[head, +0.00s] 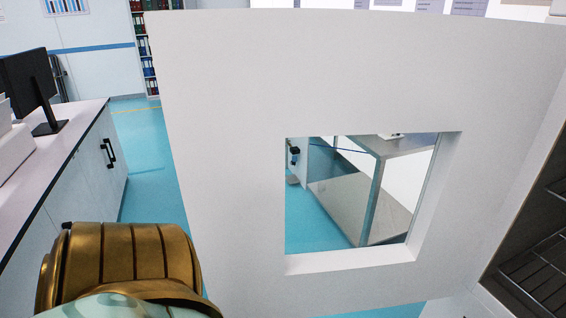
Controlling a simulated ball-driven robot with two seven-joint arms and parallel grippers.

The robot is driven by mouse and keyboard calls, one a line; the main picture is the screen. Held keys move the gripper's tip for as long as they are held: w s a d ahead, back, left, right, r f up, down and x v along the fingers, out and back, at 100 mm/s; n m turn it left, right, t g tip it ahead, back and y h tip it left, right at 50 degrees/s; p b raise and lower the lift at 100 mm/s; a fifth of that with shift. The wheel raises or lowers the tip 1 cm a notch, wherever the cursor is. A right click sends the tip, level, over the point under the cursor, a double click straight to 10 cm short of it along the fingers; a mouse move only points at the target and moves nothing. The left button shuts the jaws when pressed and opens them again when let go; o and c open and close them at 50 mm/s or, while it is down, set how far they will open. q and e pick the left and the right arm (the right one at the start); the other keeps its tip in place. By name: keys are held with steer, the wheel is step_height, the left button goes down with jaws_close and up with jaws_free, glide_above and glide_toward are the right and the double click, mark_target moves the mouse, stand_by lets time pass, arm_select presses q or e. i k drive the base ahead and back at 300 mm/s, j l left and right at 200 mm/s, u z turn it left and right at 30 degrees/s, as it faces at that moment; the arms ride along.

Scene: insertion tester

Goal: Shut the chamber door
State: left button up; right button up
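The chamber door (230,110) is a large white panel with a rectangular window in it. It stands open and fills the middle of the head view. The chamber (545,250) shows at the right edge, with a dark interior and wire racks. The door's right side lies close to the chamber's front frame. A gold and pale rounded part of my own arm is at the lower left, in front of the door's lower left edge. Neither gripper shows, and no handle is visible on the door.
A white counter (70,170) with a black monitor (35,90) runs along the left. Blue floor (150,160) is clear between counter and door. Through the window a metal-topped bench (395,146) shows. A shelf of binders (148,60) stands at the back.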

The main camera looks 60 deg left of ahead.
mark_target(233, 84)
steer(key=j+u, duration=0.15)
steer(key=u, duration=0.35)
steer(key=k+j+u, duration=0.1)
steer(key=u, duration=0.4)
steer(key=j+z, duration=0.15)
steer(key=j, duration=0.35)
steer(key=j+z, duration=0.2)
steer(key=j, duration=0.3)
steer(key=k+j+z, duration=0.15)
steer(key=j, duration=0.35)
steer(key=j+z, duration=1.2)
steer(key=j, duration=0.1)
